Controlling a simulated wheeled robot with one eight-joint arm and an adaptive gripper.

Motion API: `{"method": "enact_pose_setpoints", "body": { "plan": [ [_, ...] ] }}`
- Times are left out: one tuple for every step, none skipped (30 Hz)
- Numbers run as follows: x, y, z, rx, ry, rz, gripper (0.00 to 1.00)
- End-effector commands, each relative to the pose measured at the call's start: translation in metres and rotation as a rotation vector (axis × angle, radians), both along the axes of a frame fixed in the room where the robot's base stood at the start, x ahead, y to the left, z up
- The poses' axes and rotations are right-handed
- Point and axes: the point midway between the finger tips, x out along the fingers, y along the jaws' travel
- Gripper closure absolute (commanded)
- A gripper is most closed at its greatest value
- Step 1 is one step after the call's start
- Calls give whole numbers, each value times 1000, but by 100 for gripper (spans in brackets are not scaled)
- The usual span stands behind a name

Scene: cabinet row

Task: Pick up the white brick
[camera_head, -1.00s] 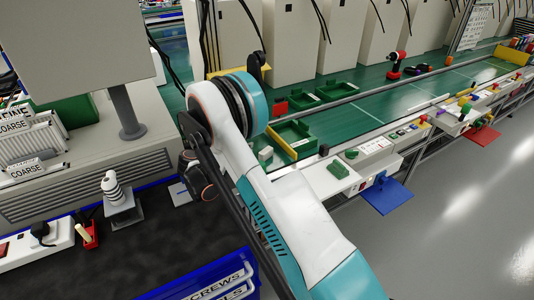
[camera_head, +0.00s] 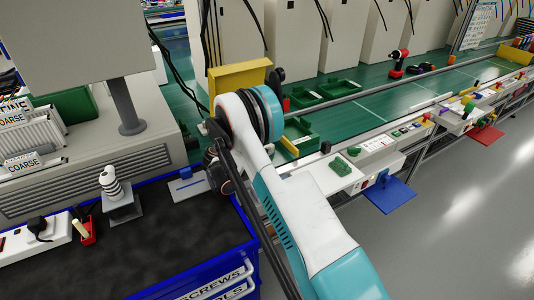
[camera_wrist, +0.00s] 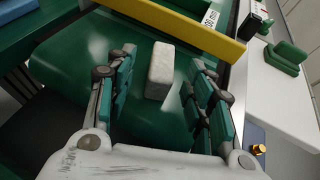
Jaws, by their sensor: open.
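The white brick (camera_wrist: 159,72) shows in the wrist view, standing on a green surface (camera_wrist: 75,65). My gripper (camera_wrist: 163,82) is open, with one finger to the left of the brick and one to the right. The brick lies between the fingers, with a visible gap on each side, and I cannot tell whether the fingertips are down at its height. In the head view my arm hides the brick and the gripper.
A yellow bar (camera_wrist: 180,27) crosses just beyond the brick in the wrist view. A green part (camera_wrist: 287,55) lies on the white ledge to the right; it also shows in the head view (camera_head: 338,165). Green trays (camera_head: 330,88) stand on the bench behind.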

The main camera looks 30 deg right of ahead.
Motion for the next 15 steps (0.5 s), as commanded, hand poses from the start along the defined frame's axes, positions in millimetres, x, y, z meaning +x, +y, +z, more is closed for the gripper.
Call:
{"method": "enact_pose_setpoints", "body": {
  "plan": [
    [1,-7,-4,0,0,-3,52],
    [2,-11,-6,0,0,-3,52],
    [3,-16,-8,0,0,-3,52],
    [4,-20,-10,0,0,-2,52],
    [5,-25,-12,0,-1,-4,52],
    [7,-30,-14,0,-1,-4,52],
    [8,-33,-15,0,-1,-4,52],
    [10,-36,-16,0,-1,-3,52],
    [11,-38,-17,0,-1,-1,52],
    [12,-39,-17,0,-1,0,52],
    [12,-40,-17,0,-1,0,52],
    [12,-40,-17,0,-1,0,52],
    [12,-40,-16,0,-1,0,52],
    [12,-40,-16,0,-1,0,52],
    [12,-40,-16,0,-1,0,52]
  ]
}}
